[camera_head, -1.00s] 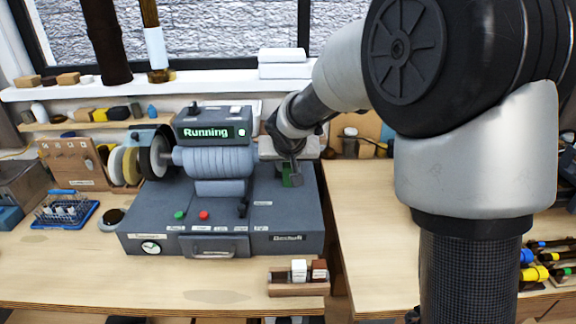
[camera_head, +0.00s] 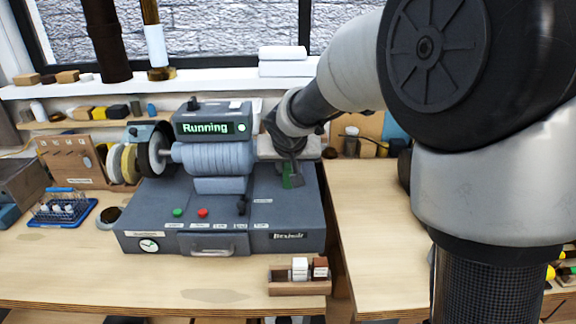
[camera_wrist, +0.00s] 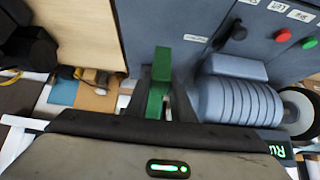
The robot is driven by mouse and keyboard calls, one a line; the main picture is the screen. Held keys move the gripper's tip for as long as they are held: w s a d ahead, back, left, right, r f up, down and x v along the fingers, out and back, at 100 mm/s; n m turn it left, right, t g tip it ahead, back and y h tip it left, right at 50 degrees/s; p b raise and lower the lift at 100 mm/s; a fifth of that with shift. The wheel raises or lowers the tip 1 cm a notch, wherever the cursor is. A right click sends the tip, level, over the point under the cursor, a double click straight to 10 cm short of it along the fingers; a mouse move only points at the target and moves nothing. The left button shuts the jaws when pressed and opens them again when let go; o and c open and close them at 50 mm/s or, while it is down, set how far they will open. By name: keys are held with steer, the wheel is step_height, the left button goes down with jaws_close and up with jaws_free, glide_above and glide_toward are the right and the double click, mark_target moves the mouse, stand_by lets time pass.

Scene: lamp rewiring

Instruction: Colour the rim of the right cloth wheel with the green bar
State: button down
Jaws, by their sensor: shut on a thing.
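My gripper (camera_head: 290,163) is at the right end of the grey buffing machine (camera_head: 221,245) and points down. It is shut on the green bar (camera_head: 287,181), whose lower part shows below the fingers. In the wrist view the green bar (camera_wrist: 160,72) stands out from my gripper (camera_wrist: 162,104), beside the ribbed motor housing (camera_wrist: 235,100). The right cloth wheel cannot be made out in either view; my gripper and wrist cover that end of the machine. Contact between bar and wheel cannot be told. The machine's display (camera_head: 205,128) reads "Running".
Pale wheels (camera_head: 127,163) and a dark-rimmed wheel (camera_head: 151,155) are on the machine's left side. A red button (camera_head: 203,212) and a green button (camera_head: 178,212) are on its top. A wooden holder (camera_head: 298,286) with a white and a brown bar stands in front right.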

steer(key=shift+s+f, duration=0.1)
steer(key=shift+s, duration=0.1)
steer(key=shift+s, duration=0.1)
steer(key=shift+s+f+v, duration=0.15)
steer(key=shift+v, duration=0.7)
steer(key=shift+s+f+v, duration=0.1)
steer(key=shift+s+v, duration=0.05)
steer(key=shift+v, duration=0.7)
